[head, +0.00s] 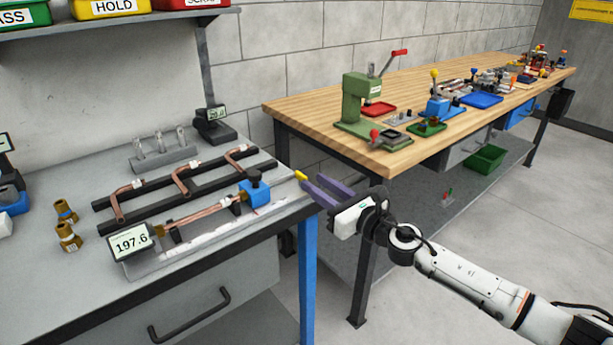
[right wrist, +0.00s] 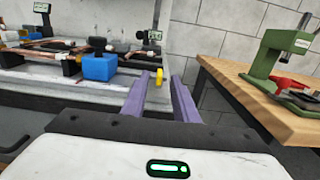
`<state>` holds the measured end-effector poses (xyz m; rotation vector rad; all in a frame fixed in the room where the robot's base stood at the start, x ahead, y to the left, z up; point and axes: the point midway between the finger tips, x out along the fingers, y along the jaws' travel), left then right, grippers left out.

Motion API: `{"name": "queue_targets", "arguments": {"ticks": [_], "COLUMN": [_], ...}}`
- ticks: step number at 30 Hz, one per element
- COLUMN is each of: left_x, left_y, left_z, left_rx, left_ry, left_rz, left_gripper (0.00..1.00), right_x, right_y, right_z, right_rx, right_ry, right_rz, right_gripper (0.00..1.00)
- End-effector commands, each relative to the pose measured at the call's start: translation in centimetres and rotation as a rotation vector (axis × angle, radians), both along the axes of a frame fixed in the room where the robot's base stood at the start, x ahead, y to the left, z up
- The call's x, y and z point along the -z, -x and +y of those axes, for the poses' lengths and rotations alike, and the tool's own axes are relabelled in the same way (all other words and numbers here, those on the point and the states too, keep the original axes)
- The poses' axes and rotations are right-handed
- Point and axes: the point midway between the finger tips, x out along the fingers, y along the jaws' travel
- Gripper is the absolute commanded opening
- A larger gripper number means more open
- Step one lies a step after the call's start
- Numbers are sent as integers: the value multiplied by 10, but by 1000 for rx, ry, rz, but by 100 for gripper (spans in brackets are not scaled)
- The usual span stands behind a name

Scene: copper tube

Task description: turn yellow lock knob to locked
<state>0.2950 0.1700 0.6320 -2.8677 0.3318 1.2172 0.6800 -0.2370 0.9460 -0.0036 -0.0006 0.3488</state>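The yellow lock knob (head: 300,175) sits at the right end of the measuring fixture (head: 190,238), close to the blue block (head: 255,192) with its black knob on top. My right gripper (head: 311,180) is open, with its two purple fingers pointing at the yellow knob. In the right wrist view the yellow knob (right wrist: 159,77) appears between the two fingertips (right wrist: 160,76), nearer the left one. I cannot tell whether a finger touches it. A copper tube (head: 200,217) lies along the fixture, left of the blue block. My left gripper is not in view.
A display (head: 131,242) reading 197.6 stands at the fixture's left end. A black rack with bent copper tubes (head: 180,180) lies behind. Brass fittings (head: 67,236) stand at the left. A wooden bench (head: 430,100) with a green press (head: 362,100) is to the right, across a gap.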

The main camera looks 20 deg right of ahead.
Motion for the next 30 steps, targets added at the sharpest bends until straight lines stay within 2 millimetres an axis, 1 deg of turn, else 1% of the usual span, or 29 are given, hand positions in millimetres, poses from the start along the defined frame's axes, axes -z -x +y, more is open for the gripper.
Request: {"name": "queue_targets", "arguments": {"ticks": [1, 3, 6, 9, 13, 20, 24, 25, 30], "left_x": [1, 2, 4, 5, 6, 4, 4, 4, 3], "left_y": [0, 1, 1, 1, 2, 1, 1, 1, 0], "left_z": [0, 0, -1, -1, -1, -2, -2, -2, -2], "left_rx": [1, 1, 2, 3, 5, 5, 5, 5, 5], "left_ry": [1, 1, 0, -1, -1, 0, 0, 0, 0], "left_rz": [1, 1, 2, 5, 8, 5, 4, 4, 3], "left_gripper": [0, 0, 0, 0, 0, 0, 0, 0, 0], "right_x": [-1, -1, 1, 0, 1, 1, 1, 1, 0], "right_y": [-10, -20, -32, -40, -44, -44, -44, -44, -44], "right_z": [3, 8, 12, 14, 16, 16, 16, 16, 16], "right_rx": [1, 1, 0, 1, 0, 0, 0, 0, 1], "right_ry": [-3, -3, -4, -3, -3, -3, -3, -3, -4], "right_rz": [-2, -2, -1, 0, 1, 1, 1, 1, 1], "right_gripper": [27, 27, 27, 27, 27, 27, 3, 0, 0]}}
